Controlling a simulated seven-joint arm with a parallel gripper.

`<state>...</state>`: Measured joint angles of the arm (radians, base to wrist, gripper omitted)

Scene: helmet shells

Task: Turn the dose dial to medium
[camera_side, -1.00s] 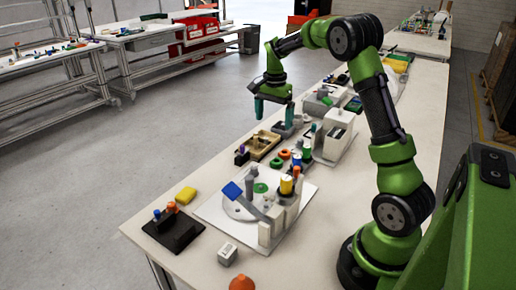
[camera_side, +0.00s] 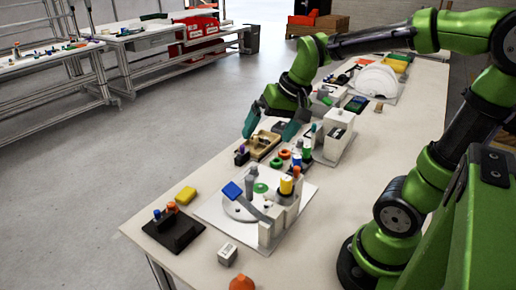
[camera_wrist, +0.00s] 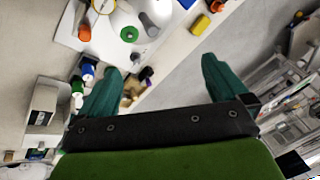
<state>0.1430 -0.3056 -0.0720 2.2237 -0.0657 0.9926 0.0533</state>
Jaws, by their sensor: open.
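I cannot make out which part is the dose dial or any marks on it. The white station (camera_side: 216,213) stands at the near end of the table, with a round disc, a green spot (camera_side: 260,188), a tilted blue panel (camera_side: 232,191) and a yellow-topped cylinder (camera_side: 286,185). In the wrist view, what looks like this station (camera_wrist: 68,30) is at the top, with the green piece (camera_wrist: 130,34) beyond my fingers. My gripper (camera_side: 270,131) is open and empty above the wooden tray (camera_side: 262,146), behind the station; its teal fingers also show in the wrist view (camera_wrist: 162,68).
A grey-white box device (camera_side: 335,135) and green and orange rings (camera_side: 280,158) stand beside the tray. A black block with coloured knobs (camera_side: 173,229), a yellow block (camera_side: 186,195), a small white box (camera_side: 227,254) and an orange piece (camera_side: 241,283) lie near the front.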

